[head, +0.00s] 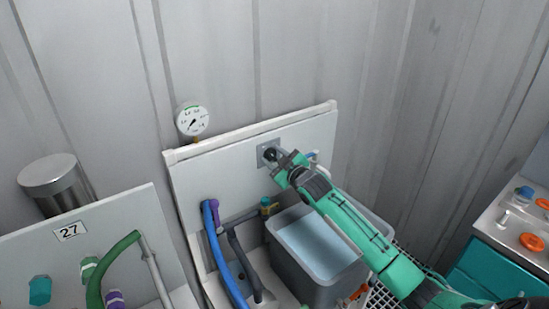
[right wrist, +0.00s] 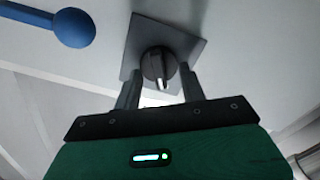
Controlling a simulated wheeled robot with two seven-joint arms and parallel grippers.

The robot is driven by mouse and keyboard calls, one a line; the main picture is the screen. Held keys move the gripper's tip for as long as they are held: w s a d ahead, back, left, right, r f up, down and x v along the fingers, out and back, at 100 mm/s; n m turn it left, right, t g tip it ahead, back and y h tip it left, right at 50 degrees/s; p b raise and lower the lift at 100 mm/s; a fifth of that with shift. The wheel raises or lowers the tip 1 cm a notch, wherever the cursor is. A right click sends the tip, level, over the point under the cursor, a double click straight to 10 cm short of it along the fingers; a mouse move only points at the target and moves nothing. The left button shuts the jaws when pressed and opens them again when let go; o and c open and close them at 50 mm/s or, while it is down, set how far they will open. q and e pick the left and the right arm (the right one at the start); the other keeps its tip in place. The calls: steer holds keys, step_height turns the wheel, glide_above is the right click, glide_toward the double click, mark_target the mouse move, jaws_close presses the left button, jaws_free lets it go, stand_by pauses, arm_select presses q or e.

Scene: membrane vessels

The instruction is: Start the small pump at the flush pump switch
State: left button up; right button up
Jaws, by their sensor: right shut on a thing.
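The flush pump switch is a black rotary knob with a pale pointer mark on a grey square plate (head: 262,159), set in the white panel. In the right wrist view the knob (right wrist: 158,66) sits between my two fingers, its mark pointing down toward the gripper body. My right gripper (head: 277,160) reaches the switch from the lower right and is shut on the knob. It also shows in the right wrist view (right wrist: 158,85). My left gripper is not in view. The small pump itself cannot be made out.
A grey tub of water (head: 308,248) stands below the switch, under my right arm. A pressure gauge (head: 193,119) sits above the panel. Blue hose (head: 219,254) runs left of the tub. A blue ball-ended lever (right wrist: 74,27) is close beside the switch.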

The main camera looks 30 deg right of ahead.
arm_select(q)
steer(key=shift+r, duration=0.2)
arm_select(e)
steer(key=shift+m, duration=0.3)
steer(key=shift+m+p, duration=0.3)
steer(key=shift+p, duration=0.1)
steer(key=shift+r+m+p, duration=0.15)
steer(key=shift+m+p, duration=0.5)
steer(key=shift+m, duration=0.45)
steer(key=m+p, duration=0.1)
steer(key=m, duration=0.1)
steer(key=shift+d+m, duration=0.15)
steer(key=shift+m, duration=0.25)
steer(key=shift+d+m+p, duration=0.1)
steer(key=shift+m+p, duration=0.25)
steer(key=shift+m, duration=1.65)
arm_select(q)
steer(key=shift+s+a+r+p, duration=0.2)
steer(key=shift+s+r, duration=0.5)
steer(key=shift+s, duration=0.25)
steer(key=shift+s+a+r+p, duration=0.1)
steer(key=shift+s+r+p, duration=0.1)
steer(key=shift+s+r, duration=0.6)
arm_select(e)
steer(key=shift+d+m, duration=0.1)
steer(key=shift+m, duration=0.7)
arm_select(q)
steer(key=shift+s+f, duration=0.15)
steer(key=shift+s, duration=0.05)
